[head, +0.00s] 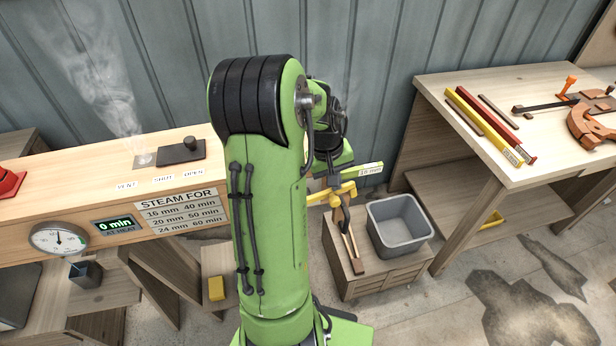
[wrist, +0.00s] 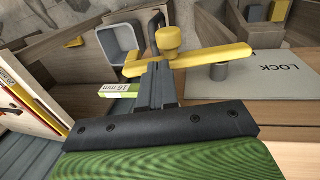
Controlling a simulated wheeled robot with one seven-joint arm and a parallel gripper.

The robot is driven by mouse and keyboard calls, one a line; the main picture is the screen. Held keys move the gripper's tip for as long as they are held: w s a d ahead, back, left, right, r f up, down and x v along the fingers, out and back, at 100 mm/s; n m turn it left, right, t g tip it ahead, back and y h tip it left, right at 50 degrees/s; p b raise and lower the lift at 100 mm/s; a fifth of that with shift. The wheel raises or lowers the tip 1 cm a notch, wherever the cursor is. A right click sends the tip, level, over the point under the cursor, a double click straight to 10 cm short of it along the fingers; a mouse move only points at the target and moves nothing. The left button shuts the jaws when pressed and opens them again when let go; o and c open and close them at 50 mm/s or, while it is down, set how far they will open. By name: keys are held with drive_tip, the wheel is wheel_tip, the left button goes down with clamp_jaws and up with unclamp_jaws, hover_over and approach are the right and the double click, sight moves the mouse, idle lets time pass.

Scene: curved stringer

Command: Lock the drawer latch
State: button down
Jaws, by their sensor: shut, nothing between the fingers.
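In the wrist view a yellow latch bar (wrist: 195,60) with a round yellow knob (wrist: 172,40) lies across the top of the picture. It crosses a grey pivot post (wrist: 218,72) beside a grey plate marked LOCK (wrist: 272,72). My gripper (wrist: 156,72) is shut and empty. Its fingertips are close to the bar, just below the knob in the picture; I cannot tell whether they touch. In the head view a yellow piece (head: 333,195), seemingly the latch, shows right of my arm. My arm hides much of the area around it.
A grey bin (head: 400,225) stands on a wooden box right of my arm and also shows in the wrist view (wrist: 119,45). A workbench (head: 500,180) with strips and clamps is at right. A steaming wooden box (head: 60,215) with a gauge is at left.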

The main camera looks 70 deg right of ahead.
drive_tip(key=shift+s+d+f+t+y, duration=0.2)
drive_tip(key=shift+s+f+t+y, duration=0.2)
drive_tip(key=shift+f+t, duration=0.15)
drive_tip(key=shift+f+b, duration=0.35)
drive_tip(key=shift+s+f, duration=0.1)
drive_tip(key=shift+f, duration=0.05)
drive_tip(key=shift+r, duration=0.35)
wheel_tip(320, 180, up, 14)
drive_tip(key=p, duration=0.5)
drive_tip(key=shift+f, duration=0.15)
drive_tip(key=shift+d, duration=0.1)
